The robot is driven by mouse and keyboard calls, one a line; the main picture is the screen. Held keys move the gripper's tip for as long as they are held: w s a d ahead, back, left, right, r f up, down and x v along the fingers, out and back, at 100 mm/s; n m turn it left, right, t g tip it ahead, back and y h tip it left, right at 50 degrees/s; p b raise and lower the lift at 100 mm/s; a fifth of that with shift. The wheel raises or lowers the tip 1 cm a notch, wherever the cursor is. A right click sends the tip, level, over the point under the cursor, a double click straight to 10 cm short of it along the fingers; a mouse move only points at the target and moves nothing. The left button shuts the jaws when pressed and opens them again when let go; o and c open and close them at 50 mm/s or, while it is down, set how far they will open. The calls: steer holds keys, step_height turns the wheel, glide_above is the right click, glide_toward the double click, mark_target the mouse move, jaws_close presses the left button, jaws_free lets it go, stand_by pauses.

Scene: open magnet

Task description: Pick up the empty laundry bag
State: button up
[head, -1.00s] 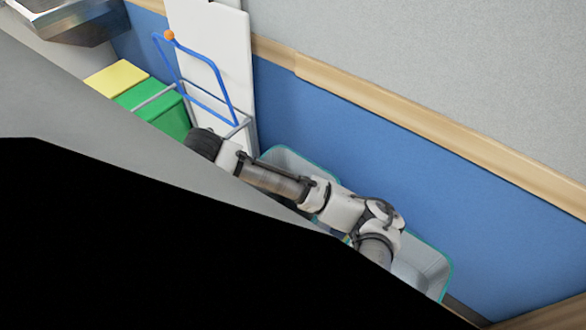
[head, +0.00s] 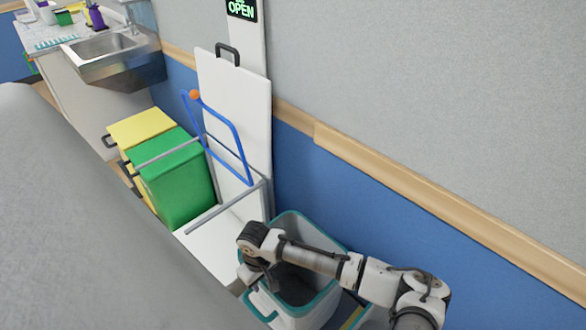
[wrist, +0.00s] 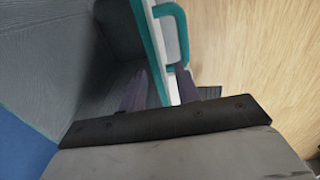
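A pale grey laundry bag (head: 312,312) with a teal rim and handle stands against the blue wall in the head view; what shows of its inside looks empty. In the wrist view, its teal-edged wall (wrist: 150,50) and teal handle (wrist: 183,30) lie close ahead. My gripper (head: 258,277) is down at the bag's near left rim. In the wrist view, the dark fingers of my gripper (wrist: 161,85) are apart, one on the inner side of the wall and one on the handle side. I cannot tell whether they touch it.
A green bin (head: 178,180) and a yellow bin (head: 142,130) stand left of the bag. A blue frame (head: 228,140) with an orange ball and a white board (head: 250,110) are behind. A grey surface (head: 90,220) blocks the left foreground. A sink (head: 108,45) is farther back.

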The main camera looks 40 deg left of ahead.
steer(key=shift+w+d+f+p, duration=0.1)
steer(key=shift+f+p, duration=0.65)
steer(key=shift+f, duration=1.9)
steer(key=shift+f, duration=0.2)
jaws_close()
